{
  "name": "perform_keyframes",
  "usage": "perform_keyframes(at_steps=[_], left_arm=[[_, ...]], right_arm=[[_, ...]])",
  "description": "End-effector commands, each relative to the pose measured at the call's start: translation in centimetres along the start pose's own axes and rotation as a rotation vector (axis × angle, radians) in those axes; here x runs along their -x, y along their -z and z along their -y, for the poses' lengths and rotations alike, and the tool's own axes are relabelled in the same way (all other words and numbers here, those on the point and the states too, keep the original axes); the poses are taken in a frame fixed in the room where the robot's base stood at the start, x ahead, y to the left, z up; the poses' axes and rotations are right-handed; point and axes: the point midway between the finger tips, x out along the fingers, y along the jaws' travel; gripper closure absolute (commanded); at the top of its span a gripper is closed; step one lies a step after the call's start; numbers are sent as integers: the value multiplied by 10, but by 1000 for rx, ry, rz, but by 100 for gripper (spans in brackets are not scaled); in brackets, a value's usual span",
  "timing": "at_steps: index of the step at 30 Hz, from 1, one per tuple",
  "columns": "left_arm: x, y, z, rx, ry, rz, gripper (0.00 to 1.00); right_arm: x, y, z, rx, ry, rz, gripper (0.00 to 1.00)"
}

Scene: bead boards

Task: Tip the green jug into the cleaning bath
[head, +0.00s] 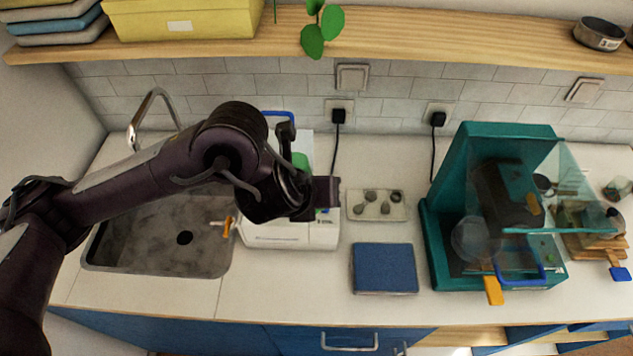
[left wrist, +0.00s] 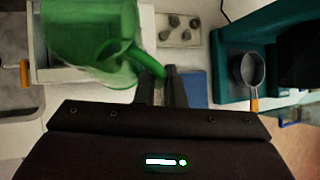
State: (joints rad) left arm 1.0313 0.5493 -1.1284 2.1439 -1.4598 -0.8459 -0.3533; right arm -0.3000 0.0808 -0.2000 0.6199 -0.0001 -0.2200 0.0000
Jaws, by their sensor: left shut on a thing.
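The green jug (left wrist: 85,35) fills the upper left of the left wrist view. My left gripper (left wrist: 165,85) is shut on its handle (left wrist: 128,62). In the head view only a small green piece of the jug (head: 300,161) shows; my arm and gripper (head: 300,185) hide the rest. The cleaning bath, a white box (head: 290,238), stands right of the sink, and the jug is over it. The bath's opening is mostly hidden by my arm and the jug. How far the jug is tilted, and what is in it, I cannot tell. My right gripper is in neither view.
The sink (head: 115,258) with its tap (head: 150,108) is to the left. A tray of small weights (head: 377,214) and a blue book (head: 384,282) lie right of the bath. A wooden shelf (head: 420,35) runs above.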

Motion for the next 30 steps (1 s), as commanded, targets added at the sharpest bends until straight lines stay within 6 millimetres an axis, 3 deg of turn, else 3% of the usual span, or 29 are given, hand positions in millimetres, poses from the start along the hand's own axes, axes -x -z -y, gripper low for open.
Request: perform_keyframes(at_steps=[15,25,30], left_arm=[[2,-2,1,-18,-19,17,100],[14,-10,5,-79,-79,66,100],[16,-12,10,-122,-107,101,100]], right_arm=[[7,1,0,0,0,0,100],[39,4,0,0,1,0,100],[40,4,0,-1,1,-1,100]])
